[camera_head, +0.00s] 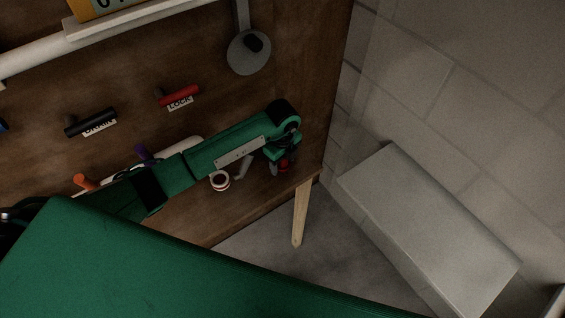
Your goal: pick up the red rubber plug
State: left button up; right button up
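A small red object (284,165), which looks like the red rubber plug, is at the right end of the wooden bench. My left arm reaches in from the left, and its gripper (283,164) points down right at the plug. The fingers partly hide the plug. The view is too dark and small to tell whether they grip it or only stand around it. My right gripper is not in view.
Red (180,95) and black (91,122) handles stick out from the back panel. A pale box (430,225) stands at right.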

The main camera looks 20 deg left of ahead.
pick_arm(q)
grip_shut()
jog(key=shift+r, duration=0.15)
